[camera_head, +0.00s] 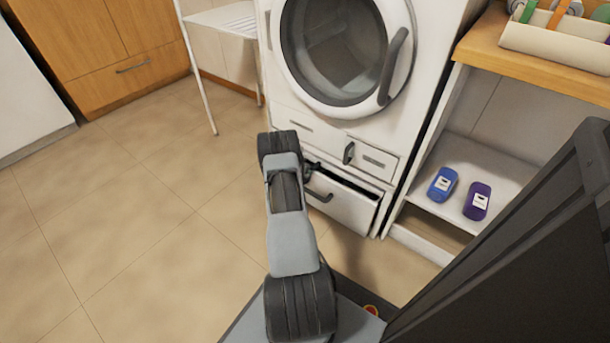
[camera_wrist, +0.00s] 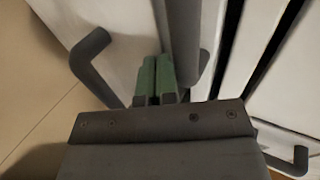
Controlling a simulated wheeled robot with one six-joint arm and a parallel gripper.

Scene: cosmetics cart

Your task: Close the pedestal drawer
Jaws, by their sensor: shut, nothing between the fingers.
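The pedestal drawer (camera_head: 350,212) is below the washing machine in the head view. It is pulled out a little, with a dark gap along its top edge and a grey bar handle on its white front. My gripper (camera_head: 313,170) is small and partly hidden by my arm there, close to the drawer's upper left part. In the wrist view the green fingertips of my gripper (camera_wrist: 155,78) are together with nothing between them. They are in front of a white panel, beside a grey bar. I cannot tell whether they touch it.
The washing machine (camera_head: 296,98) stands above the drawer, with a round door and a small dark handle on its lower panel. A shelf to the right holds a blue bottle (camera_head: 442,184) and a purple bottle (camera_head: 477,201). The tiled floor (camera_head: 130,220) at left is clear.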

